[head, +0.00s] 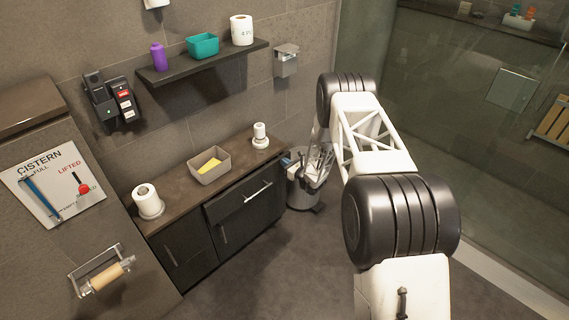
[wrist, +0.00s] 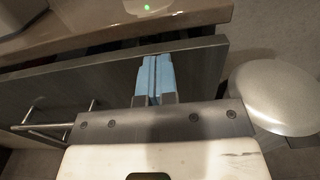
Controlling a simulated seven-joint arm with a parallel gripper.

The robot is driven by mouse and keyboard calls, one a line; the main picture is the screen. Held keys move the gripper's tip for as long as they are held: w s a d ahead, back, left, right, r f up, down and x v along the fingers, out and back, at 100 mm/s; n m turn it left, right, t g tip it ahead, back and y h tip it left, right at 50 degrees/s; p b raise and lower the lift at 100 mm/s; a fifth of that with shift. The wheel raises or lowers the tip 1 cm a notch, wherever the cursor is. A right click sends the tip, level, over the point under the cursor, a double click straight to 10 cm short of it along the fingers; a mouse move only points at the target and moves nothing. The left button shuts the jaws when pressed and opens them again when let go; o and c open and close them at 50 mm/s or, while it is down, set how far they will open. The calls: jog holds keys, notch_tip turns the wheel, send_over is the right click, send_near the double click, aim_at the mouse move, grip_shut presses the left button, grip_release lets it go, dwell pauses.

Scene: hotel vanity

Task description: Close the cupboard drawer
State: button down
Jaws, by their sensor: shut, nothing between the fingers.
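The dark cupboard drawer (head: 238,205) is under the brown counter in the head view, with a silver bar handle (head: 258,191). Its front sits a little proud of the cupboard. In the wrist view the drawer front (wrist: 205,62) crosses the picture, with a dark gap between it and the counter edge. My gripper (head: 287,161) is at the right end of the cupboard in the head view, partly hidden by my arm. In the wrist view its blue fingertips (wrist: 154,75) are together and empty, over the drawer front near its right end. I cannot tell whether they touch it.
A metal bin (head: 302,194) stands right of the cupboard, close to my gripper; its round lid (wrist: 275,98) shows in the wrist view. The counter (head: 175,188) holds paper rolls and a beige box (head: 209,168). The floor in front (head: 270,270) is clear.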

jog(key=v, duration=1.3)
jog(key=shift+s+d, duration=0.15)
jog(key=shift+s, duration=0.05)
jog(key=c, duration=1.8)
grip_release()
jog(key=shift+c, duration=0.2)
jog(key=o, duration=0.5)
jog(key=shift+o, duration=0.7)
jog(key=shift+a+n, duration=0.25)
jog(key=shift+n, duration=0.05)
jog(key=n+g+y, duration=0.2)
jog(key=n+g, duration=0.5)
jog(key=n, duration=1.4)
send_near(259, 192)
jog(key=shift+f+x, duration=0.25)
jog(key=shift+x, duration=1)
jog(key=shift+w, duration=0.15)
jog(key=shift+x, duration=3.8)
